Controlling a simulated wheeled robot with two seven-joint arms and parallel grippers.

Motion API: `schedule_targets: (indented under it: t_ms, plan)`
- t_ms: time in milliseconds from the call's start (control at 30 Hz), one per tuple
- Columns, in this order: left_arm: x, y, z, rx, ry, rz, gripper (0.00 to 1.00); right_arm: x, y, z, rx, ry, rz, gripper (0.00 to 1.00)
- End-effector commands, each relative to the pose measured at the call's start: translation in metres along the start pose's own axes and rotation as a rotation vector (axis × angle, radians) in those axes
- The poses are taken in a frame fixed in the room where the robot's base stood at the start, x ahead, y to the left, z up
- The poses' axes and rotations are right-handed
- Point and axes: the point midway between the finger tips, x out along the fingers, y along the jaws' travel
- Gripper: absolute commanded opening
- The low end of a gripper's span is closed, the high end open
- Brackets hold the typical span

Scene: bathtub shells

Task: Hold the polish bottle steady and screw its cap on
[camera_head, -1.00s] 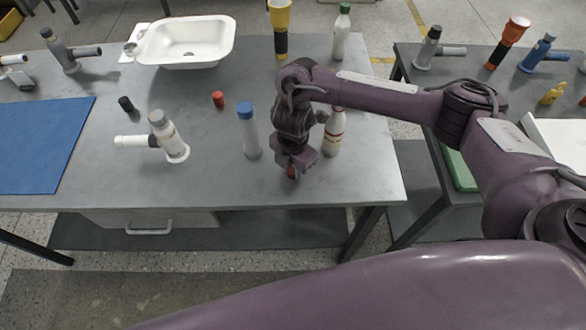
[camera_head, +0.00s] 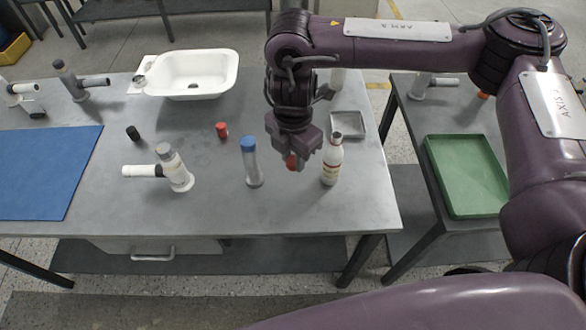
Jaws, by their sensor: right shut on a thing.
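The polish bottle, as I take it, is the white bottle with a red and yellow label (camera_head: 331,168), standing upright on the grey bench; its narrow top is dark and no cap shows on it. My right gripper (camera_head: 292,163) is shut on a small red cap (camera_head: 291,161), mostly hidden between the fingers. It hangs just left of the white bottle's neck, apart from it as far as I can tell. My left gripper is not in view.
A blue-capped bottle (camera_head: 251,165) stands just left of my right gripper. A second red cap (camera_head: 222,130) and a black cap (camera_head: 133,133) are on the bench. A grey tray (camera_head: 362,124) lies behind the white bottle. A white basin (camera_head: 192,98) is at the back.

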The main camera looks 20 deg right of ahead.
Motion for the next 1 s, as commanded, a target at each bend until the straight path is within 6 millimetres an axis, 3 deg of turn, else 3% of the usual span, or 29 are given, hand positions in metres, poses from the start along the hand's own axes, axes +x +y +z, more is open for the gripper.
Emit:
schedule_targets:
  t_ms: [233, 733, 867, 1000]
  plan:
    - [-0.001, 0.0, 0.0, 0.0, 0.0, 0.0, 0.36, -0.023, 0.0, 0.0, 0.0, -0.001, 0.001, 0.06]
    - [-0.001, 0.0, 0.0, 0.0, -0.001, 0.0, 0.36, -0.025, 0.0, 0.001, 0.016, 0.0, 0.0, 0.06]
    - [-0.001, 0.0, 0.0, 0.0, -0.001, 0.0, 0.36, -0.027, -0.001, 0.005, 0.149, -0.001, 0.0, 0.06]
    - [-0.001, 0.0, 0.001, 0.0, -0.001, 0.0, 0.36, -0.033, -0.004, 0.014, 0.461, -0.004, 0.002, 0.06]
